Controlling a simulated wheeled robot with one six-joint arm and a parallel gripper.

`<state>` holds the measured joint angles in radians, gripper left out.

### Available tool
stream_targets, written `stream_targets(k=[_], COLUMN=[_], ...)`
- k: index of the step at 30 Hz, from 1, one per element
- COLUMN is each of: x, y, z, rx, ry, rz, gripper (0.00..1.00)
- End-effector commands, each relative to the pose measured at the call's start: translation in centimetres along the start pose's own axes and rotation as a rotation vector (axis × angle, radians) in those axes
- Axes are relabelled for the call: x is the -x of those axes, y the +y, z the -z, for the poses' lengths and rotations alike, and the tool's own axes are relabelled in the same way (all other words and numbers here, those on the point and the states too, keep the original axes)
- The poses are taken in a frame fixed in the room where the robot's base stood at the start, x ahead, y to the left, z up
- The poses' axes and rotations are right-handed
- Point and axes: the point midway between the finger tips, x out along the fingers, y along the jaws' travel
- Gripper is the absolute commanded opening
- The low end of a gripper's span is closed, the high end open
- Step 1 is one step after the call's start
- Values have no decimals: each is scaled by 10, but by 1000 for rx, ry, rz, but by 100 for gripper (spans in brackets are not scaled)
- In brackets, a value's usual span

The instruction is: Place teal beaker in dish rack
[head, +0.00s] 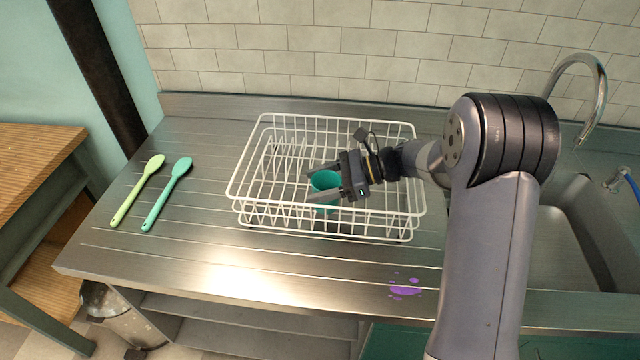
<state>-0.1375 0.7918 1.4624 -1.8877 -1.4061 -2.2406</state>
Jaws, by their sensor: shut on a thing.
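The teal beaker (323,180) is in the head view, between the two fingers of my gripper (318,185). My gripper is shut on it, reaching in from the right. The white wire dish rack (258,207) stands on the metal counter. The beaker and gripper appear over the middle of the rack, within its outline. The beaker looks roughly upright. Part of it is hidden by the near finger, and I cannot tell whether its base touches the rack floor.
A light green spoon (138,190) and a teal spoon (167,192) lie left of the rack. A purple spill (405,290) is on the counter in front. A sink (565,235) with a curved faucet (600,85) is at the right. The tiled wall (300,45) stands behind.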

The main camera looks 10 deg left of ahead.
Motion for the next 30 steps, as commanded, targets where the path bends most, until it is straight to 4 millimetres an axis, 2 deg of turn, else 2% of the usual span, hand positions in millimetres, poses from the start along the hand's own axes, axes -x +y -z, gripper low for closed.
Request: stream_targets(k=[3,15,16,23,30], x=[-4,-5,-5,-4,-4], y=[0,0,0,0,0], z=[10,14,12,12,12], rx=[-1,1,1,0,0], ry=[0,0,0,0,0], rz=[0,0,0,0,0], gripper=[38,38,62,81,82])
